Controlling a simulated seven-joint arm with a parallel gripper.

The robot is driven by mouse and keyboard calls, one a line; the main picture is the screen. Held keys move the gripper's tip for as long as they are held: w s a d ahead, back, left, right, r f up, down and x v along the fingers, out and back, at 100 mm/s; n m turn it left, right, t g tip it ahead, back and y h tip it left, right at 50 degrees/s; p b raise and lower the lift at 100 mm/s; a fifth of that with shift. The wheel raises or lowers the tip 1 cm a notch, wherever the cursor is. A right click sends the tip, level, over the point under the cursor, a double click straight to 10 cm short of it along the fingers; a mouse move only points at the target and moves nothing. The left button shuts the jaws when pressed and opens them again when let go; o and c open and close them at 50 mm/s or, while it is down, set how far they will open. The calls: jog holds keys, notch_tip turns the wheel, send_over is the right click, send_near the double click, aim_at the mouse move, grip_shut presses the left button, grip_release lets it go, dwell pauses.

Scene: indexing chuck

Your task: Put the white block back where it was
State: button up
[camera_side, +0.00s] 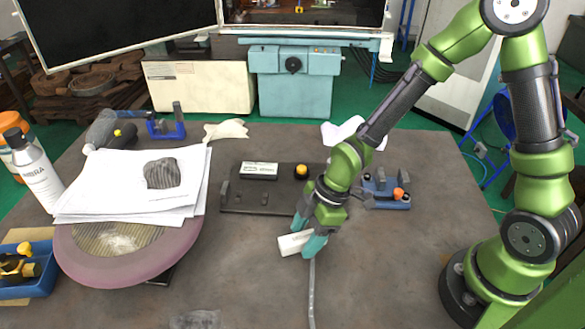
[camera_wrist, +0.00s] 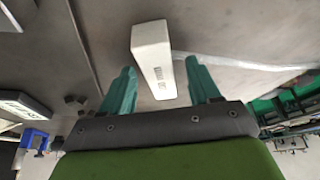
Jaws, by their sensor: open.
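The white block (camera_side: 292,243) lies on the bare table in front of the dark fixture plate (camera_side: 255,208). My gripper (camera_side: 307,243) is low over the table at the block's right end. The wrist view shows my gripper (camera_wrist: 160,72) open, with a gap on each side of the block. The side view partly hides the block's right end behind a finger, and whether a finger touches it cannot be told.
On the plate are a white labelled piece (camera_side: 259,170) and a yellow-orange knob (camera_side: 301,171). A blue fixture (camera_side: 388,192) stands to the right. Papers (camera_side: 120,190) lie on a round pinkish disc (camera_side: 125,262) at left.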

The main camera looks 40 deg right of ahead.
jog(key=s+d+r+m+t, duration=0.2)
jog(key=d+r+m, duration=0.2)
jog(key=r+m, duration=0.2)
jog(key=s+d+r+m+t+h, duration=0.1)
jog(key=s+d+r+m, duration=0.2)
jog(key=r, duration=0.7)
jog(key=s+d+r+m+t+h, duration=0.1)
jog(key=s+d+r+m+t, duration=0.1)
jog(key=d+r+m, duration=0.4)
jog(key=shift+s+d+r+m+t, duration=0.3)
jog(key=shift+s+r+m, duration=0.55)
jog(key=shift+m, duration=0.45)
jog(key=shift+w, duration=0.15)
